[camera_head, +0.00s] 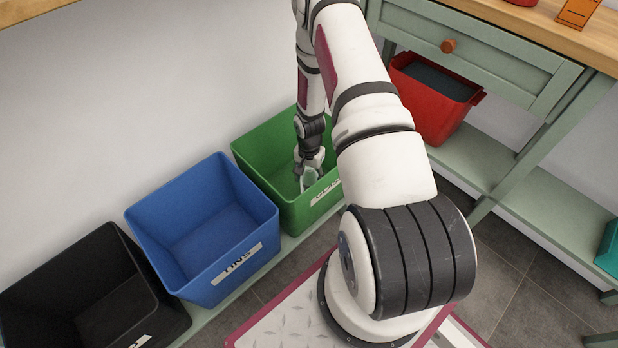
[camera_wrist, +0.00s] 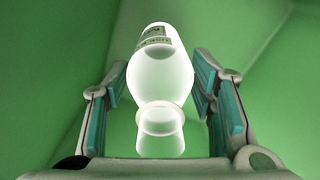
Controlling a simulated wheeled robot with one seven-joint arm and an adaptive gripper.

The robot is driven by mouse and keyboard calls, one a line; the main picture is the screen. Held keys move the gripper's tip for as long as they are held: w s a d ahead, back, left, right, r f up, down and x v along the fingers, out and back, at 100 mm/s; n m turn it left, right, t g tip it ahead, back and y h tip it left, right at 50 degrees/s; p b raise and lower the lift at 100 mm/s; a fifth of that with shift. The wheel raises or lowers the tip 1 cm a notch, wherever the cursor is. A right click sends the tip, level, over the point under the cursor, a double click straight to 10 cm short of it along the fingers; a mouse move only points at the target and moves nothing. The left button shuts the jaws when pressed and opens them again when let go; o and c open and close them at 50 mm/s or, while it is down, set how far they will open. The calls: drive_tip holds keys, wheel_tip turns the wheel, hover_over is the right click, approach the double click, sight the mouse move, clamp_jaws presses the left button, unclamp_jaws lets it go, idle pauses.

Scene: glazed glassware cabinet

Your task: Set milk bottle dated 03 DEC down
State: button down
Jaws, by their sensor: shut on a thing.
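A pale, see-through milk bottle (camera_wrist: 160,78) is between the two teal-padded fingers of my gripper (camera_wrist: 162,68) in the wrist view. Its neck and rim point toward my wrist. Its label is at the far end, tilted and too small to read for a date. My gripper is shut on the bottle. In the head view my gripper (camera_head: 309,163) points down into the green bin (camera_head: 262,150), and the bottle (camera_head: 308,181) shows just below the fingers, inside the bin. The bottle's base and whether it touches the bin floor are hidden.
A blue bin (camera_head: 205,235) labelled TINS and a black bin (camera_head: 85,290) stand in a row left of the green one. A green workbench (camera_head: 480,55) with a red tub (camera_head: 432,100) on its shelf is at the right. Green walls surround my gripper closely.

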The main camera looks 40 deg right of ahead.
drive_tip(key=shift+f, duration=0.2)
drive_tip(key=shift+f, duration=0.15)
drive_tip(key=c, duration=0.7)
unclamp_jaws()
wheel_tip(320, 180, up, 12)
drive_tip(key=p, duration=0.4)
drive_tip(key=shift+r, duration=0.2)
